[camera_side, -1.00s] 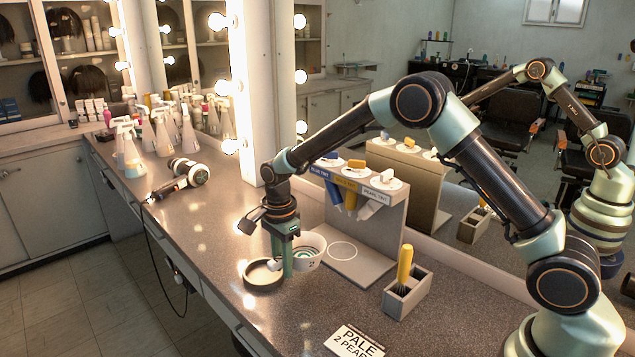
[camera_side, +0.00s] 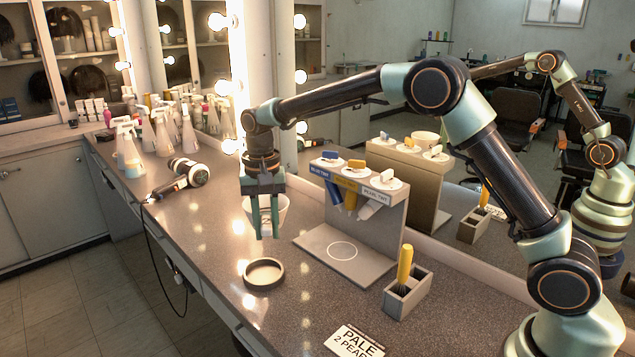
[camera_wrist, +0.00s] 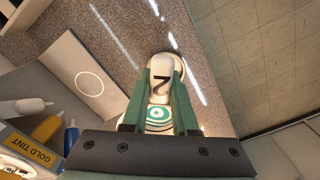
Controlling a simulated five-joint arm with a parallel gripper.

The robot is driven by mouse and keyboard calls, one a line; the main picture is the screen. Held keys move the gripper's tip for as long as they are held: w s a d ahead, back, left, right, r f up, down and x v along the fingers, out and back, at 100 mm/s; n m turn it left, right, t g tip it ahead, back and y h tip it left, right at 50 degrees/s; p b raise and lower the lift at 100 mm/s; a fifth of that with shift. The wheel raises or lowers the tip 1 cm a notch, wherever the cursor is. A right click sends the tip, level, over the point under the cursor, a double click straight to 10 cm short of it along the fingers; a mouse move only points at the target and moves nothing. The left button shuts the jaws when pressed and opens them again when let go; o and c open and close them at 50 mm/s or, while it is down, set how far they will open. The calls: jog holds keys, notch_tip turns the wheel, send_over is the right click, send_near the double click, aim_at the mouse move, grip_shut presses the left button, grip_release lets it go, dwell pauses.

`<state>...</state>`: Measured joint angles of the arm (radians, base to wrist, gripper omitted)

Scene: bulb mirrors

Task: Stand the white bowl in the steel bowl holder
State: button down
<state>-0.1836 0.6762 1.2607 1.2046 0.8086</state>
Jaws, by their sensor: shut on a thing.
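The white bowl (camera_side: 283,208) is held in my gripper (camera_side: 266,236), raised above the counter. The fingers hide part of it in the side view. In the wrist view the bowl (camera_wrist: 160,84) sits between my two fingers (camera_wrist: 160,100), with a black "2" on its outside and green rings inside. The bowl holder (camera_side: 264,274) is a shallow, dark grey round ring on the counter. It is empty, and it lies below and apart from the bowl and my fingertips.
A grey dispenser stand (camera_side: 385,240) with blue, gold and pearl tint bottles stands right of the holder; its base has a white circle. A brush box (camera_side: 408,292) and a card (camera_side: 355,342) are nearer. A hair dryer (camera_side: 190,173) lies left. The mirror runs behind.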

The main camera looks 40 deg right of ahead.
aim_at(264, 274)
notch_tip(264, 274, up, 6)
jog(key=d+n, duration=0.2)
jog(key=n, duration=0.5)
jog(key=f, duration=1.9)
jog(key=shift+s+a+f, duration=0.1)
jog(key=shift+s+f, duration=0.1)
jog(key=shift+f, duration=0.05)
jog(key=shift+f, duration=0.2)
jog(key=c, duration=0.7)
grip_release()
jog(key=shift+r, duration=0.1)
